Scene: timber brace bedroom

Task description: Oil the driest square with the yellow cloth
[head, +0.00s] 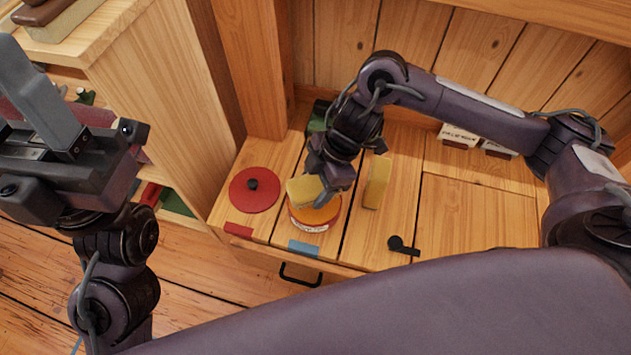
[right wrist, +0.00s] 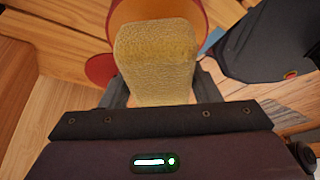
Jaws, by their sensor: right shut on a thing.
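My right gripper (head: 322,188) is shut on a yellow cloth (head: 303,191), a thick sponge-like block. It holds the cloth over or at the mouth of a round orange tin (head: 330,217); whether they touch is unclear. In the right wrist view the cloth (right wrist: 155,65) sits between the fingers, with the tin (right wrist: 180,8) beyond it. Wooden squares (head: 470,215) form the bench top; I cannot tell which is driest. My left gripper (head: 55,100) is raised at the left, its opening unclear.
A red disc with a black knob (head: 254,190) lies left of the tin. Red (head: 238,230) and blue (head: 303,248) tabs mark the front edge. A small black piece (head: 403,246) lies at the front. White boxes (head: 458,136) stand by the back wall. The bench's right part is clear.

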